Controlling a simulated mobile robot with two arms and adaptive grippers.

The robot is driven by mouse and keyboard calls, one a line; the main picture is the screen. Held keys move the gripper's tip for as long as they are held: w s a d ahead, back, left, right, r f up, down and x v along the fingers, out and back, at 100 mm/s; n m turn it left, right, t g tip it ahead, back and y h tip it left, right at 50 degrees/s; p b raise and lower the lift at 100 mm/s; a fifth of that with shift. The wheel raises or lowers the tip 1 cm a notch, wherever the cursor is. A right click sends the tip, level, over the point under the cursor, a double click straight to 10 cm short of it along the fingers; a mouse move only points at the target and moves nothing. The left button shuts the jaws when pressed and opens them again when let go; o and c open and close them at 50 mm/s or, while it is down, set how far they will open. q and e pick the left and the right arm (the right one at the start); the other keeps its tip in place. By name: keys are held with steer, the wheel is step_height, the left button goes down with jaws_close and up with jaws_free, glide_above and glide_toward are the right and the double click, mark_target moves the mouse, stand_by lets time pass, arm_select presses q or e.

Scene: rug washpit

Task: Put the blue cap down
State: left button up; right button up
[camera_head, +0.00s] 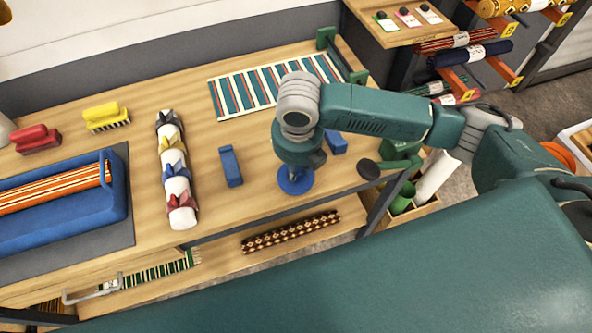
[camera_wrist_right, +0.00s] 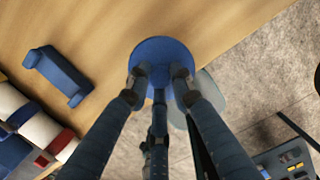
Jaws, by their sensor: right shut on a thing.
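The blue cap (camera_head: 295,180) is a round blue disc near the front edge of the wooden bench, below my right gripper (camera_head: 303,162). In the right wrist view the cap (camera_wrist_right: 160,52) sits between the two fingertips of my right gripper (camera_wrist_right: 159,78), which is shut on it. Its far side is clear and its near edge is partly covered by the fingers. I cannot tell whether the cap touches the bench top. My left gripper is not in view.
A blue bracket (camera_head: 230,165) lies left of the cap, another (camera_head: 336,142) behind it. A dark disc (camera_head: 368,169) lies to the right. A white roll with coloured clips (camera_head: 175,185) and a blue tray (camera_head: 118,205) stand left. A striped rug (camera_head: 265,92) lies behind. A patterned roll (camera_head: 290,232) lies on the lower shelf.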

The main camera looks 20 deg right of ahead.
mark_target(297, 181)
step_height(297, 181, down, 2)
steer(key=shift+f, duration=0.3)
steer(key=o, duration=0.9)
steer(key=shift+f, duration=0.1)
steer(key=shift+o, duration=0.2)
step_height(297, 181, up, 12)
steer(key=s+b, duration=0.1)
steer(key=b, duration=0.1)
steer(key=shift+s+a, duration=0.15)
steer(key=shift+s, duration=0.1)
